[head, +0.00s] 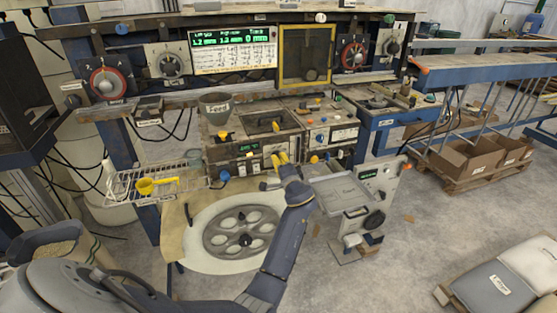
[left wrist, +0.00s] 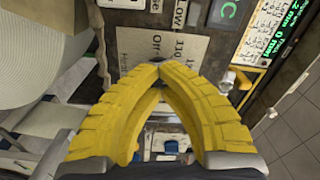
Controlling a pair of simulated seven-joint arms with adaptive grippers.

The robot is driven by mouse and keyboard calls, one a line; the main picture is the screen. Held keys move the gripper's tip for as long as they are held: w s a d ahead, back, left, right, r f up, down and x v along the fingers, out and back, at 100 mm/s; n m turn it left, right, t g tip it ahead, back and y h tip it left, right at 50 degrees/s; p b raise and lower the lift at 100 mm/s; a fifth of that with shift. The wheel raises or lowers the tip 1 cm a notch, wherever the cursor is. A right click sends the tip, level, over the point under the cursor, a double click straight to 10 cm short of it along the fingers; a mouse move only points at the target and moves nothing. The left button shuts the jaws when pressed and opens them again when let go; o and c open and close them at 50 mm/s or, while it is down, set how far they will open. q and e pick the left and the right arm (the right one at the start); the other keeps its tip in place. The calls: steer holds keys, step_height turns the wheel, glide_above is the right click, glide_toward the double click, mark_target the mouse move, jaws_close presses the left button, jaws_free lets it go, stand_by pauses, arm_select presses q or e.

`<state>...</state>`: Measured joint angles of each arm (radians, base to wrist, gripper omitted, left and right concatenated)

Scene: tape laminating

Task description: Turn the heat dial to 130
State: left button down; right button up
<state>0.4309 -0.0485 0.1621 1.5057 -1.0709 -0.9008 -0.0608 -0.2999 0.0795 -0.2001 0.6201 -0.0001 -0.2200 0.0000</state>
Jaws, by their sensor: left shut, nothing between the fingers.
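Several dials are on the back panel: a red-ringed dial (head: 107,83) at far left, a grey dial (head: 170,64) beside it, and another red-ringed dial (head: 353,55) at right. The bench machine (head: 235,150) has a small green display and coloured knobs, including a blue one (head: 225,176). My left gripper (head: 281,158), with yellow fingers, is in front of this machine. In the left wrist view its fingertips (left wrist: 160,68) meet, with nothing between them. My right gripper is not in view.
A wire rack (head: 125,196) with a yellow scoop (head: 146,186) stands at left. A round plate with a holed disc (head: 242,231) lies below the machine. A grey control stand (head: 375,190) is to the right. A lit screen (head: 232,52) hangs above.

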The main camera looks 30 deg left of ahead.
arm_select(q)
steer(key=shift+s+a+f+n, duration=0.2)
steer(key=shift+a+n, duration=0.1)
steer(key=shift+n, duration=0.4)
steer(key=shift+f, duration=0.15)
steer(key=c, duration=2.1)
jaws_free()
steer(key=shift+c, duration=0.2)
steer(key=o, duration=0.7)
steer(key=shift+c, duration=0.2)
steer(key=o, duration=0.4)
steer(key=shift+s+a, duration=0.15)
steer(key=shift+o, duration=0.7)
steer(key=shift+d, duration=0.2)
steer(key=shift+w+d+r, duration=0.1)
steer(key=shift+w+r, duration=0.1)
